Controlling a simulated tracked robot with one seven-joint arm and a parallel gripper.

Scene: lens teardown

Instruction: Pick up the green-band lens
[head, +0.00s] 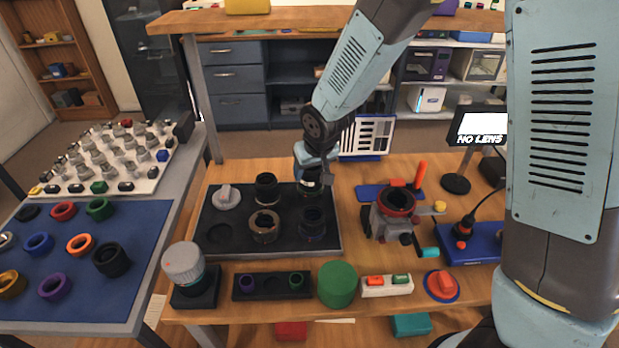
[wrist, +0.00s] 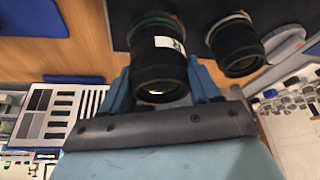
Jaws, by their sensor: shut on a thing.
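The green-band lens (wrist: 158,62) is a black barrel with a white label and a green ring at its far end. My gripper (wrist: 160,85) is shut on it, with one blue finger on each side. In the head view the lens (head: 313,186) is upright at the back right of the dark tray (head: 203,247), below my gripper (head: 312,174). I cannot tell whether its base touches the tray.
A black lens (head: 266,187) stands close left of the held one. A clamp fixture (head: 395,215) is to the right. A screen (head: 481,127) reads "NO LENS".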

